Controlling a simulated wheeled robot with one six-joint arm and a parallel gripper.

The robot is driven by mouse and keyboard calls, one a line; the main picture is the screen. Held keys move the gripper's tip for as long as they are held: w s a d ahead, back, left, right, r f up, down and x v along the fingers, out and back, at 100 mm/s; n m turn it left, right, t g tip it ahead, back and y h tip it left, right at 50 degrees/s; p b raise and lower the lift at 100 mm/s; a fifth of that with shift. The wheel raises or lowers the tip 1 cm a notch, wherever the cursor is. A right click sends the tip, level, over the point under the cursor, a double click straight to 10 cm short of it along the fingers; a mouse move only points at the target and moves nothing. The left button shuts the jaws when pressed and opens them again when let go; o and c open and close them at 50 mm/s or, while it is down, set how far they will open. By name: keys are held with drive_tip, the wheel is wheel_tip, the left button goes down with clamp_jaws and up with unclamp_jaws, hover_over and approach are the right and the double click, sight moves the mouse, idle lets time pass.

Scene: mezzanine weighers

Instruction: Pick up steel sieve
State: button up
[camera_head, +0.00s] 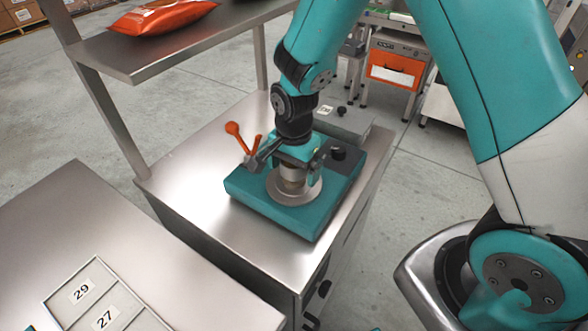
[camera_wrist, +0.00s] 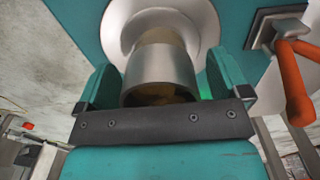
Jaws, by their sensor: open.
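The steel sieve (camera_wrist: 160,78) is a short metal cylinder with a brownish inside. It stands on a round pale plate (camera_head: 312,194) on top of a teal machine (camera_head: 258,201). My gripper (camera_wrist: 163,85) is open, with one teal finger on each side of the sieve in the wrist view. Whether the fingers touch its wall cannot be told. In the head view my gripper (camera_head: 294,168) comes down from above and hides much of the sieve (camera_head: 292,186).
An orange-handled lever (camera_head: 236,135) stands beside the gripper at the machine's back left; it also shows in the wrist view (camera_wrist: 292,85). The machine sits on a steel bench (camera_head: 185,180). A shelf (camera_head: 185,48) with an orange bag (camera_head: 163,16) is overhead. A numbered tray (camera_head: 72,318) lies front left.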

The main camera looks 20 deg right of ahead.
drive_tip(key=shift+c, duration=0.4)
drive_tip(key=shift+r, duration=0.1)
drive_tip(key=c, duration=1.2)
